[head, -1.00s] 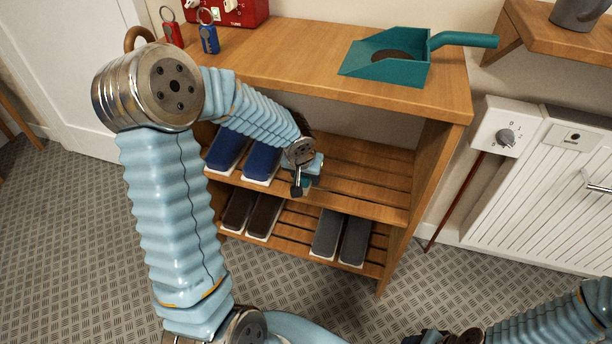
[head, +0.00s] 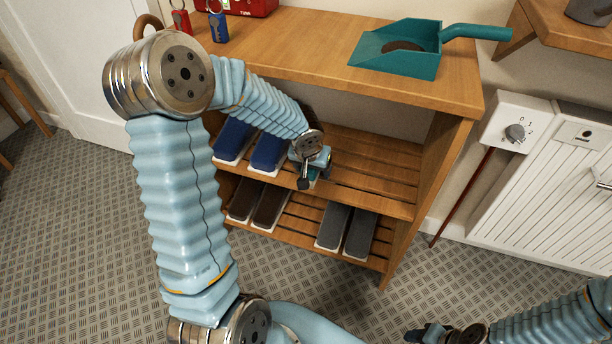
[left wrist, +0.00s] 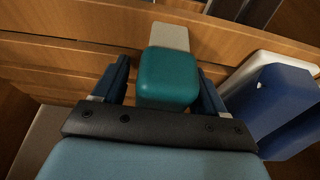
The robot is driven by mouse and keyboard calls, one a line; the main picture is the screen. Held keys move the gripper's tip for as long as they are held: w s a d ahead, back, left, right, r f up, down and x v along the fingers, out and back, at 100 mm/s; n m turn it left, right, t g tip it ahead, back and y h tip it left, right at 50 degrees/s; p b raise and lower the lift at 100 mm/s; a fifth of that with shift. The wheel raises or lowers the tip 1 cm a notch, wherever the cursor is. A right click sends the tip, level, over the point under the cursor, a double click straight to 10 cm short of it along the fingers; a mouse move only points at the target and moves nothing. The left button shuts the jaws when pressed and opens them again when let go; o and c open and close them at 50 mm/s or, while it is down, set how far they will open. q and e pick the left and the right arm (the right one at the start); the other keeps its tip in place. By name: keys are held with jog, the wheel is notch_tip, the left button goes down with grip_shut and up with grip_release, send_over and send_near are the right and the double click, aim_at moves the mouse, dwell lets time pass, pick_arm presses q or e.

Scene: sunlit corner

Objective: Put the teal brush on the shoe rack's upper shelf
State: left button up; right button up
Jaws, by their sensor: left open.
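The teal brush (left wrist: 168,78), a rounded teal block with a pale beige part beyond it, is between the fingers of my left gripper (left wrist: 166,88) in the left wrist view. The fingers are open, with a gap visible on each side of it. In the head view my left gripper (head: 312,172) is at the front of the shoe rack's upper shelf (head: 375,180), right of the blue shoes. The gripper mostly hides the brush there; whether it rests on the slats is hard to tell. My right gripper (head: 428,333) is low at the bottom edge, its jaws unclear.
Blue shoes (head: 268,152) stand on the upper shelf, close beside my left gripper. Brown shoes (head: 268,207) and grey shoes (head: 358,232) are on the lower shelf. A teal dustpan (head: 400,62) lies on the rack's top. The upper shelf's right part is clear. A radiator (head: 550,185) stands right.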

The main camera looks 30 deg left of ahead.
pick_arm(q)
jog(key=v, duration=0.5)
jog(key=shift+s+r, duration=0.25)
jog(key=shift+s, duration=0.05)
jog(key=s+d+b, duration=0.2)
jog(key=s+d, duration=0.1)
jog(key=s, duration=0.8)
jog(key=s+d+f+g+h, duration=0.1)
jog(key=d+f, duration=0.4)
jog(key=f, duration=0.4)
jog(key=s+d+f+g+h, duration=0.1)
jog(key=s+d+f+h, duration=0.1)
jog(key=d+f, duration=0.4)
jog(key=s+d+f+m+g+h, duration=0.1)
jog(key=d+f, duration=0.4)
jog(key=f, duration=0.8)
jog(key=shift+s+d+h, duration=0.3)
jog(key=shift+s+h, duration=0.2)
jog(key=shift+s, duration=0.15)
